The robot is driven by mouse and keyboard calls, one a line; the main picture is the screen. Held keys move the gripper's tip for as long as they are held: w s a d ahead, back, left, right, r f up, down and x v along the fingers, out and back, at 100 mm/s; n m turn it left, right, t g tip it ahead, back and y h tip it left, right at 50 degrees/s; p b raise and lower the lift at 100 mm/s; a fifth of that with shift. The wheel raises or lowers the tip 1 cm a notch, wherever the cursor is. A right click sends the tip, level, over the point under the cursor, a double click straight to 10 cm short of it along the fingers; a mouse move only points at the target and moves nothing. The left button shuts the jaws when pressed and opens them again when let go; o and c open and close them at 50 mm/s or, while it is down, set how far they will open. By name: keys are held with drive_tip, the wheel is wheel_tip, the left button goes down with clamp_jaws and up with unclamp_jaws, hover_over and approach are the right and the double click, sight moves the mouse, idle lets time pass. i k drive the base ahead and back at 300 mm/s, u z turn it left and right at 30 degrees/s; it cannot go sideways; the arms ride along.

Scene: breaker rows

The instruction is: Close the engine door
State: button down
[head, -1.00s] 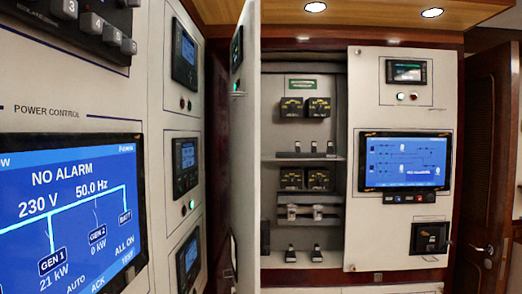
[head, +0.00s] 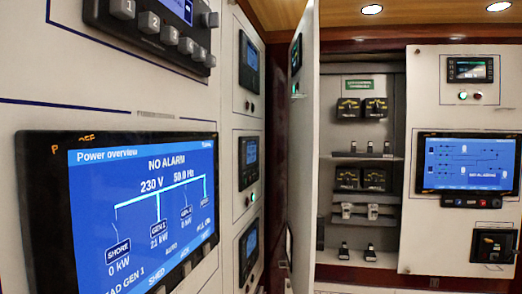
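The engine door appears to be the pale hinged panel (head: 306,160) in the middle of the head view. It stands open, seen nearly edge-on, sticking out toward me from the left side of an open cabinet bay (head: 390,146). Inside the bay are black breakers (head: 361,107) in an upper row and more breakers (head: 360,179) in a lower row, with small switches below them. A small green label (head: 359,84) sits at the top of the bay. My gripper is not in view.
A large screen panel (head: 140,212) on the near left wall reads "NO ALARM". Smaller displays (head: 249,163) line that wall beside the door. A cabinet front with a blue screen (head: 468,164) stands right of the bay.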

sight(303, 53)
drive_tip(key=u, duration=0.15)
drive_tip(key=i, duration=1)
drive_tip(key=u, duration=0.05)
